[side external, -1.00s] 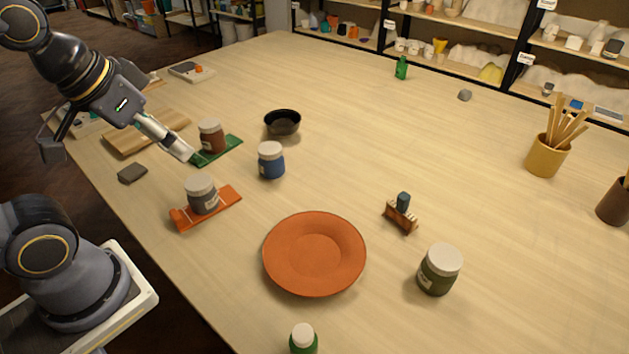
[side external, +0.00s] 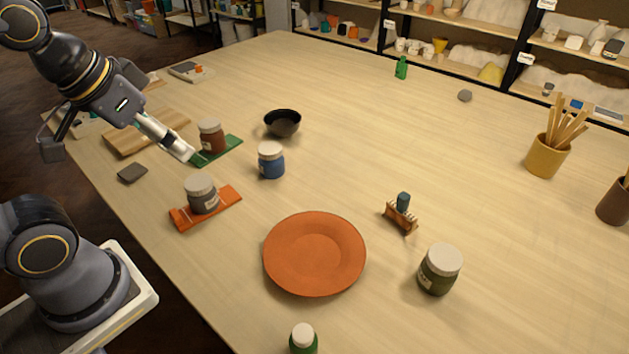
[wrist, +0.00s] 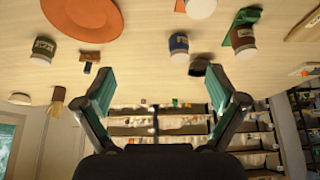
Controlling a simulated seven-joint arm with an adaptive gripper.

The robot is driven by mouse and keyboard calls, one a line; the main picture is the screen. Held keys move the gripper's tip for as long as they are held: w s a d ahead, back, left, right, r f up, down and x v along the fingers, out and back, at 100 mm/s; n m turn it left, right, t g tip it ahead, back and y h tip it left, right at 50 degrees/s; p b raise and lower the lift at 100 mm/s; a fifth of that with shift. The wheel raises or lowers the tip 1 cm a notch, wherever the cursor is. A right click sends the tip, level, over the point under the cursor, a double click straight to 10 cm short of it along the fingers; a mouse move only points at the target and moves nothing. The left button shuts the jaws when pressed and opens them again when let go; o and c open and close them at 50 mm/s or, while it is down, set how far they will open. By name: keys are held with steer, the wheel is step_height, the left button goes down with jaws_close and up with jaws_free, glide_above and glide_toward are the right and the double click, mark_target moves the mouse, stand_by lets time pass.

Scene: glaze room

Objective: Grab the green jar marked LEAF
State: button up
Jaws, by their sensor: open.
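The green jar (side external: 439,271) with a pale lid stands upright at the right front of the table, right of the orange plate (side external: 314,253). In the wrist view, the green jar (wrist: 44,47) is at upper left, its label too small to read surely. My gripper (side external: 187,153) is at the left of the table, near the brown-red jar (side external: 211,137), far from the green jar. In the wrist view, my gripper (wrist: 162,82) has its two fingers wide apart with nothing between them.

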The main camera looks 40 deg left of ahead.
steer(key=w+d+r+m+t+h, duration=0.1)
steer(key=w+d+r+m, duration=0.1)
steer(key=w+d+r, duration=0.3)
steer(key=w+d+r+m, duration=0.3)
steer(key=w, duration=0.4)
steer(key=m+g+h, duration=0.3)
steer(key=m+g, duration=0.1)
steer(key=m, duration=0.2)
glide_above(441, 257)
steer(key=s+a, duration=0.3)
steer(key=a, duration=0.1)
step_height(441, 257, down, 14)
steer(key=x, duration=1)
steer(key=shift+w, duration=0.2)
steer(key=x, duration=0.5)
steer(key=shift+w+f, duration=0.2)
steer(key=shift+f, duration=0.15)
